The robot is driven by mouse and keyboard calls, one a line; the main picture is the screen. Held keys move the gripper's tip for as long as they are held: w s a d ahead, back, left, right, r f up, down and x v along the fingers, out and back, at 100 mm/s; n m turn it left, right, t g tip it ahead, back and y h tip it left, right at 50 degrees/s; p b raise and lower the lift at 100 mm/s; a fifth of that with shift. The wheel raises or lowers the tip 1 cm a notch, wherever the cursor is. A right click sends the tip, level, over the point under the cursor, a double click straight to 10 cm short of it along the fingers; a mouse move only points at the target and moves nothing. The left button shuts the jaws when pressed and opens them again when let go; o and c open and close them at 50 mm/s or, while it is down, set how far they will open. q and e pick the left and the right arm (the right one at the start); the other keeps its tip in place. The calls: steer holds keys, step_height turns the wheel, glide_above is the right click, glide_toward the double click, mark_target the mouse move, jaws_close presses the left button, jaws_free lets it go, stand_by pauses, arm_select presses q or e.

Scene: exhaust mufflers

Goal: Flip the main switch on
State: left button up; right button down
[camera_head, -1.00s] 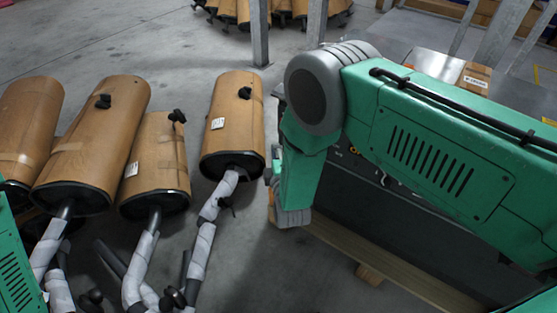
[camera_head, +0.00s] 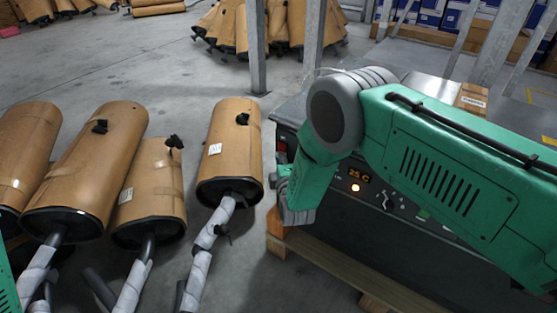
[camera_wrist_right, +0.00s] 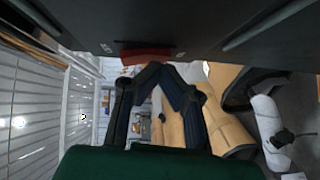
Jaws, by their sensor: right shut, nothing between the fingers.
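The control panel on the dark machine (camera_head: 400,210) shows a lit orange display (camera_head: 359,173), a lit orange lamp (camera_head: 355,187) and a black knob (camera_head: 388,204). A red switch (camera_wrist_right: 147,55) shows in the right wrist view on the dark panel face, just beyond my fingers; its position is hard to read. My right gripper (camera_wrist_right: 163,70) is shut and empty, fingertips together close to the switch; I cannot tell if they touch it. In the head view, my right wrist and arm hide much of the panel's left part. My left gripper is out of view.
Cardboard-wrapped mufflers (camera_head: 230,150) with wrapped pipes stand at left. The machine sits on a wooden pallet (camera_head: 335,265). A metal post (camera_head: 258,45) rises behind. A cardboard box (camera_head: 471,98) lies on the machine top. Open floor lies between the mufflers and the far stack.

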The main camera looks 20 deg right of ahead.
steer(key=s+a, duration=0.1)
steer(key=s, duration=1)
steer(key=shift+s+a+r, duration=0.25)
steer(key=shift+s+r, duration=0.15)
steer(key=shift+r, duration=0.05)
steer(key=s+d+f+m+g+y+p, duration=0.1)
steer(key=s+d+f+m+g+p, duration=0.2)
steer(key=s, duration=0.4)
steer(key=s+d+m+g+p, duration=0.3)
steer(key=s+d+m+g, duration=0.15)
steer(key=s, duration=0.25)
steer(key=s+r+m+g+p, duration=0.2)
steer(key=s+m+g, duration=0.1)
steer(key=s, duration=0.7)
steer(key=s+d+r+m+g+y+p, duration=0.1)
steer(key=s+m+g, duration=0.3)
steer(key=s, duration=0.6)
steer(key=shift+s+d+r+g+p, duration=0.35)
steer(key=shift+g+p, duration=0.2)
steer(key=shift+g, duration=0.3)
steer(key=shift+m, duration=0.25)
